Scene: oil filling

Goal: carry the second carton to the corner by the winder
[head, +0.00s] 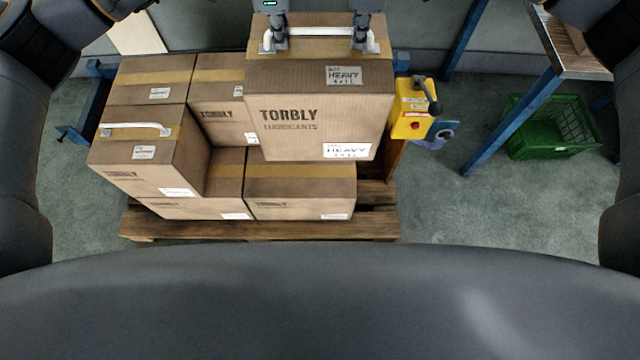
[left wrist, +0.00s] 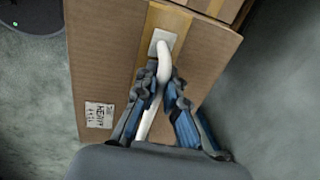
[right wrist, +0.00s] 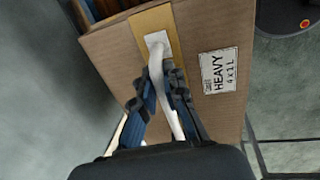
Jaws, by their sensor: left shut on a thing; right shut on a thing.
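A brown TORBLY carton (head: 318,115) with a HEAVY label hangs level in the head view, above the stacked cartons' right side. It has a white handle (head: 318,34) across its taped top. My left gripper (head: 278,44) is shut on the handle's left end, and my right gripper (head: 360,42) is shut on its right end. In the left wrist view, the fingers (left wrist: 156,100) close around the white handle. In the right wrist view, the fingers (right wrist: 164,92) do the same. The held carton hides part of the stack. I cannot clearly pick out the winder.
Several cartons (head: 150,155) stand on a wooden pallet (head: 290,226); one at the left has a white handle. A yellow box (head: 411,112) with a black lever stands right of the held carton. A green crate (head: 552,128) lies under the workbench at right. Floor (head: 460,210) is clear between.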

